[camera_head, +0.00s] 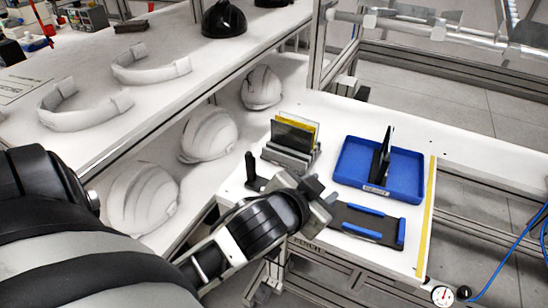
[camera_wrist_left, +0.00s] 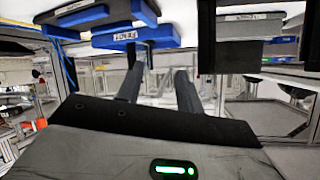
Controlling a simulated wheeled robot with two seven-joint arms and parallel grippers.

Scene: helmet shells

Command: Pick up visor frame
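My left gripper (camera_head: 318,193) is over the front of the white bench, between the slotted rack and the dark plate with blue bars. In the left wrist view its two fingers (camera_wrist_left: 160,74) stand apart with nothing between them. I cannot tell for sure which thing is the visor frame. A thin dark piece (camera_head: 382,155) stands upright in the blue tray (camera_head: 416,187). A grey slotted rack (camera_head: 284,158) holds several upright panels, one yellow-edged (camera_head: 302,124). Two pale U-shaped bands (camera_head: 85,108) lie on the upper shelf. My right gripper is out of view.
The dark plate with blue bars (camera_head: 350,219) lies at the bench's front edge, close to my gripper. White helmet shells (camera_head: 208,134) sit on the lower shelf. A black helmet (camera_head: 224,19) is on the upper shelf. The bench right of the tray is clear.

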